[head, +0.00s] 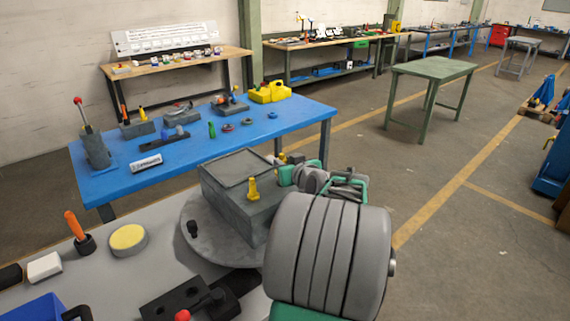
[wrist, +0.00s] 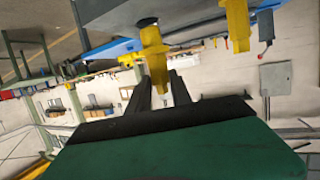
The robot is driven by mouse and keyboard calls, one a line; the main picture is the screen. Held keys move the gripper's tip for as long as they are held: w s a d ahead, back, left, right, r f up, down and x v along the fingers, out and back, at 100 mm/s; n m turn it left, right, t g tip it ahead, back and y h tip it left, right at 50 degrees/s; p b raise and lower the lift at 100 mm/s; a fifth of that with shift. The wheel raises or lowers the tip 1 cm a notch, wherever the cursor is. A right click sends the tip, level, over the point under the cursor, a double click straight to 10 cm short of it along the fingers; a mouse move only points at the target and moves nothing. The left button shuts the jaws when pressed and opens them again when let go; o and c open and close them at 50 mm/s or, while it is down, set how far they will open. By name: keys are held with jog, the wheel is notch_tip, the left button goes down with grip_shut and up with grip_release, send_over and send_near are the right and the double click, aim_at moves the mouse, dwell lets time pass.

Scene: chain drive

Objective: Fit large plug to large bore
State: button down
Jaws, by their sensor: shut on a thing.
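My gripper (wrist: 161,82) is shut on a yellow plug (wrist: 154,58), which stands out beyond the two dark fingers. In the wrist view the plug's end is close to a dark round bore (wrist: 148,21) in a grey block; I cannot tell whether it touches or enters it. The grey block (head: 230,201) also shows in the head view. A second yellow plug (head: 254,188) is at the block's near side; a similar one shows in the wrist view (wrist: 238,22). In the head view my arm hides the fingers and most of the held plug.
The block sits on a round grey turntable (head: 196,252) on a light bench. A blue table (head: 185,160) with tools stands behind. Open floor lies right.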

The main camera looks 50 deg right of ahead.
jog(key=shift+f+b, duration=1.9)
jog(key=shift+b, duration=0.05)
jog(key=c, duration=1.1)
grip_release()
jog(key=b+v, duration=0.1)
jog(key=v, duration=0.7)
jog(key=shift+d, duration=0.1)
